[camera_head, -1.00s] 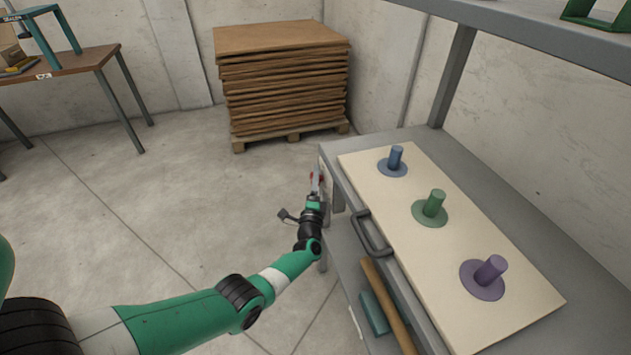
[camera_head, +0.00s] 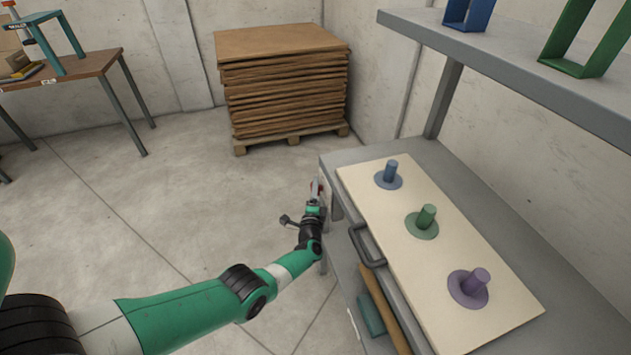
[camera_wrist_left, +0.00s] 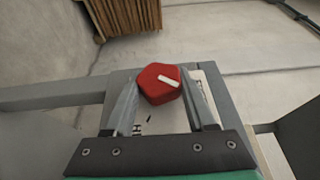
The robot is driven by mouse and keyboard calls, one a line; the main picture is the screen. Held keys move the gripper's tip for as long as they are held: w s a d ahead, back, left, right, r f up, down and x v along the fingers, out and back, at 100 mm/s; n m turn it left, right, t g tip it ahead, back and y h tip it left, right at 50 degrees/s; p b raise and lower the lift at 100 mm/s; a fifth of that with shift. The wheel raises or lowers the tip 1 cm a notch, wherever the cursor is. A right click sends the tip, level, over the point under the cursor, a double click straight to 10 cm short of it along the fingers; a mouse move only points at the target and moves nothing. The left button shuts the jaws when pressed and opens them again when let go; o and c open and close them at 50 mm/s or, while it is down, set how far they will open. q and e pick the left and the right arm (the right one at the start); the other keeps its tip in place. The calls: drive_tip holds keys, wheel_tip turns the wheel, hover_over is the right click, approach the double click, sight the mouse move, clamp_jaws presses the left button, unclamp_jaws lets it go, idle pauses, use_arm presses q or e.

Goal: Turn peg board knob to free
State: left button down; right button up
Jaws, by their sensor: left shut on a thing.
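A pale label plate (camera_wrist_left: 150,124) with dark, unreadable lettering lies behind the knob. The peg board (camera_head: 480,255) is cream and carries blue, green and purple pegs. My right gripper is not in view.
The grey bench (camera_head: 345,155) carries the board, with a dark handle (camera_head: 367,247) at its front edge. A grey shelf (camera_head: 480,55) hangs above it with blue and green frames. A pallet stack (camera_head: 285,85) stands behind.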

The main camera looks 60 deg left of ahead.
use_arm(q)
drive_tip(key=h+p, duration=0.1)
drive_tip(key=p, duration=0.2)
drive_tip(key=r+n+g+h+p, duration=0.1)
drive_tip(key=h+p, duration=0.1)
drive_tip(key=shift+g+p, duration=0.3)
drive_tip(key=shift+p, duration=0.1)
drive_tip(key=shift+f+n+g+h+p, duration=0.25)
drive_tip(key=shift+n+g+h+p, duration=0.15)
drive_tip(key=shift+h+p, duration=0.6)
drive_tip(key=shift+f+n+h+p, duration=0.3)
drive_tip(key=shift+h+p, duration=0.2)
drive_tip(key=shift+h, duration=0.3)
drive_tip(key=shift+g, duration=0.3)
drive_tip(key=shift+c, duration=1.1)
unclamp_jaws()
drive_tip(key=shift+r, duration=0.1)
